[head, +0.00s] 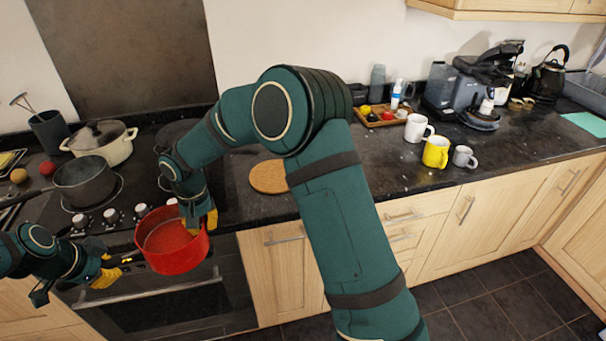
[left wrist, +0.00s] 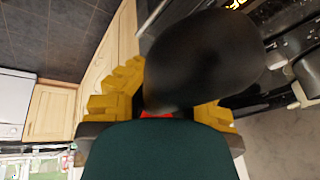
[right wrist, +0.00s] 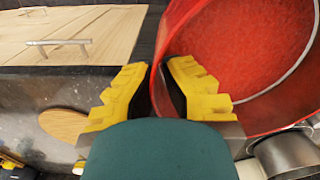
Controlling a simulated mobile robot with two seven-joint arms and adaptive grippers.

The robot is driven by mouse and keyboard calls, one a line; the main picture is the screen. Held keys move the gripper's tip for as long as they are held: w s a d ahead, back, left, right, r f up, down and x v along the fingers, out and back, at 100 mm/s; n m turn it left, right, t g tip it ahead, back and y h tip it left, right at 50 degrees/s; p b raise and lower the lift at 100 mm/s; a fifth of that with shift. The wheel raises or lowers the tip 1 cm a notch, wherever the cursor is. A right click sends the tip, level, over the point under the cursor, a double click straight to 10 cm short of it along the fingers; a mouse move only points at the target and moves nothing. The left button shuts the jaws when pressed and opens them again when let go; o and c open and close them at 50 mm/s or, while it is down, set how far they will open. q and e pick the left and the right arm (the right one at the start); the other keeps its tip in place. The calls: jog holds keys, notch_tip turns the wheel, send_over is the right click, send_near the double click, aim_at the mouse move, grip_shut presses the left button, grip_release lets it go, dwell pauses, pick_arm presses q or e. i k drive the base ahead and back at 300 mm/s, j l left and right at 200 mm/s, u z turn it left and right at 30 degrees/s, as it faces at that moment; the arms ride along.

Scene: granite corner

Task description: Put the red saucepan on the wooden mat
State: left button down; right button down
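The red saucepan (head: 176,262) is in front of the hob's front edge, above the oven door, open side up and apparently empty. Its dark handle points left. My left gripper (head: 112,268) is around the handle, which fills much of the left wrist view (left wrist: 205,60) as a dark blurred shape. My right gripper (head: 205,221) straddles the pan's right rim; the red wall (right wrist: 157,75) sits between its fingertips in the right wrist view. The round wooden mat (head: 268,177) lies bare on the dark counter, right of the hob, partly behind my right arm.
A grey pan (head: 84,182) and a lidded cream pot (head: 101,143) stand on the hob. A white mug (head: 417,129), a yellow mug (head: 436,152) and a grey mug (head: 464,157) stand on the counter further right. Near the mat the counter looks clear.

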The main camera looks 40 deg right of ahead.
aim_at(252, 184)
jog(key=i+l+z, duration=0.1)
jog(key=l+z, duration=0.15)
jog(key=i+l, duration=0.15)
jog(key=l, duration=0.2)
jog(key=i+l, duration=0.1)
jog(key=l, duration=0.25)
jog(key=i+l, duration=0.15)
jog(key=l, duration=0.2)
